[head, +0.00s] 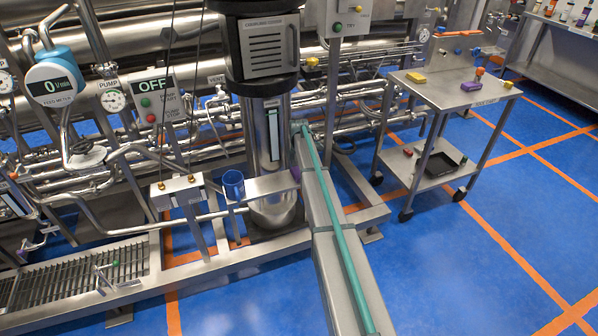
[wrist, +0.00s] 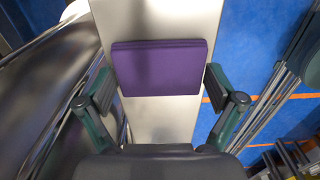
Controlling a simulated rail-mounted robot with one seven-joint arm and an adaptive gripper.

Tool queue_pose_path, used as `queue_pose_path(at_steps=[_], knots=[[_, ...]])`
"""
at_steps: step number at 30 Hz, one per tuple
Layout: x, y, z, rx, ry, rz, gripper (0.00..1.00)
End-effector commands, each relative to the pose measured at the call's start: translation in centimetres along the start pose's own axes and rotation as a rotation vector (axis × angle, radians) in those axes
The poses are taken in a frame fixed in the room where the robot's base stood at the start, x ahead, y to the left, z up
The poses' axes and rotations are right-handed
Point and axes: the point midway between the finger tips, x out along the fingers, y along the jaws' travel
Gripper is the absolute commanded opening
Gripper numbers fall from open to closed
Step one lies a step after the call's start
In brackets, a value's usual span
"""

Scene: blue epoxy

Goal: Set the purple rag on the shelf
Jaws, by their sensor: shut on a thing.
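The purple rag (wrist: 160,68) is a flat folded rectangle in the wrist view, between the two fingers of my gripper (wrist: 160,90). My gripper is shut on it, with one finger at each side edge. Below the rag is a narrow bare metal surface (wrist: 165,120); I cannot tell whether the rag touches it. My gripper is not visible in the head view.
A steel trolley (head: 440,98) at the right carries a yellow block (head: 416,77) and a small purple item (head: 471,86). A black tray (head: 440,165) lies on its lower level. Pipes and gauges fill the left and back. Blue floor (head: 480,260) is free at the right.

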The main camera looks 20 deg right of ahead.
Motion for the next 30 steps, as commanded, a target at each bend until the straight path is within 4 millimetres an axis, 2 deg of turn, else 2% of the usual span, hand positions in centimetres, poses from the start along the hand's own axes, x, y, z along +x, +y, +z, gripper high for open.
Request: queue_pose_path(at_steps=[4, 5, 6, 16, 20, 25, 30], knots=[[0.3, 0.0, 0.0, 0.0, 0.0, 0.0, 0.55], [0.2, 0.0, 0.0, 0.0, 0.0, 0.0, 0.96], [0.2, 0.0, 0.0, 0.0, 0.0, 0.0, 1.0], [0.1, 0.0, 0.0, 0.0, 0.0, 0.0, 1.0], [-0.5, 0.0, 0.0, 0.0, 0.0, 0.0, 1.0], [-2.8, 0.0, 0.0, 0.0, 0.0, 0.002, 1.0], [-6.2, 0.0, 0.0, 0.0, -0.001, 0.002, 1.0]])
